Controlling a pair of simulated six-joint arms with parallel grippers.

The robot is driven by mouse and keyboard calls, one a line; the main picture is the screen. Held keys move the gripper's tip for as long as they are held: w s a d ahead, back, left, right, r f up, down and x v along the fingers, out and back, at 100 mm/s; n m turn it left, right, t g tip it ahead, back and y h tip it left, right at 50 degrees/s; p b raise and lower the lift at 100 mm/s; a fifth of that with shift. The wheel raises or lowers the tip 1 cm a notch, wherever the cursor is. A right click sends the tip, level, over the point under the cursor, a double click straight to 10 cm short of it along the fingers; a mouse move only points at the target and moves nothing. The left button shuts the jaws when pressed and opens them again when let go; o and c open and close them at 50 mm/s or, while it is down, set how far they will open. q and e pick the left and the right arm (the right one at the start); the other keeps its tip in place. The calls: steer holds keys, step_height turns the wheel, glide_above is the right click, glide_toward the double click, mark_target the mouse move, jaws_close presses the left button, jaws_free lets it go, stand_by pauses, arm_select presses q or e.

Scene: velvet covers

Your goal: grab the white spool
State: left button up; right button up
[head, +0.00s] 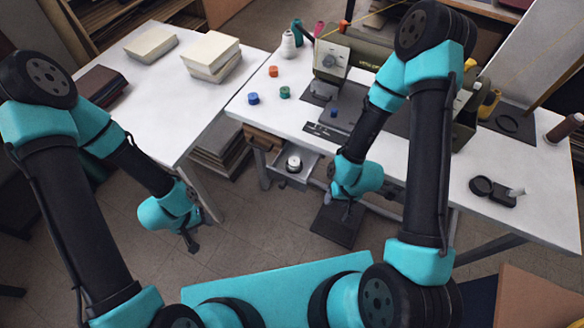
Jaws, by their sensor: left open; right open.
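A white spool-like object (294,163) with a dark centre sits in a small open drawer (283,178) under the front edge of the sewing table. A taller white cone of thread (288,45) stands upright on the table at the back, left of the sewing machine. My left gripper (191,243) is open and empty, pointing down over the floor, left of and below the drawer. My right gripper (347,210) is open and empty, in front of the table, right of and below the drawer. Neither gripper touches a spool.
The sewing machine (345,60) stands on the white sewing table (240,105). Blue, green and orange small spools (284,92) lie left of it. A second white table (150,85) at left holds stacks of pale blocks (211,55). A dark pedal (337,225) is on the floor.

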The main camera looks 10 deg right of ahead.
arm_select(q)
steer(key=shift+o, duration=0.3)
steer(key=o, duration=0.3)
steer(key=shift+o, duration=0.2)
